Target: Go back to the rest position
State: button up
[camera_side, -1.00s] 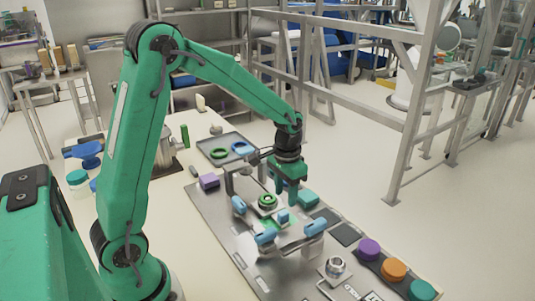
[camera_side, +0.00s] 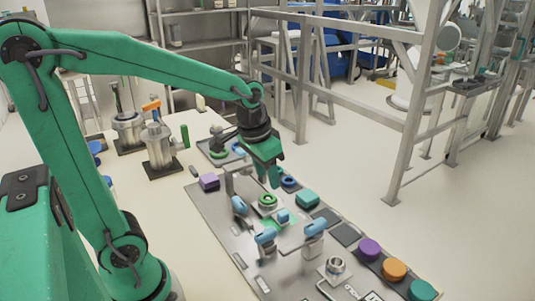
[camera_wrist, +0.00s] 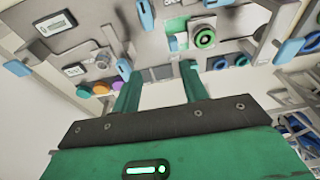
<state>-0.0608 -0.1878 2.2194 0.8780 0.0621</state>
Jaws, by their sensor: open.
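My green gripper (camera_side: 268,172) hangs over the far part of the grey work plate (camera_side: 218,213), above and behind a round green-ringed part (camera_side: 267,201). Its fingers are apart and nothing shows between them. In the wrist view my gripper (camera_wrist: 158,82) has two green fingers spread wide, with the plate beyond.
Blue-handled clamps (camera_side: 265,238) stand on the plate. A purple block (camera_side: 209,181), a teal block (camera_side: 307,199), and purple (camera_side: 369,250) and orange (camera_side: 394,269) knobs are around it. A tray (camera_side: 218,152) and metal canisters (camera_side: 159,146) stand behind. A metal frame (camera_side: 395,150) rises at right.

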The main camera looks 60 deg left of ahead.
jog(key=s+d+r+t, duration=0.2)
jog(key=s+r+t, duration=0.1)
jog(key=s, duration=0.7)
jog(key=shift+s+r, duration=0.2)
jog(key=shift+r, duration=0.3)
dwell(1.1)
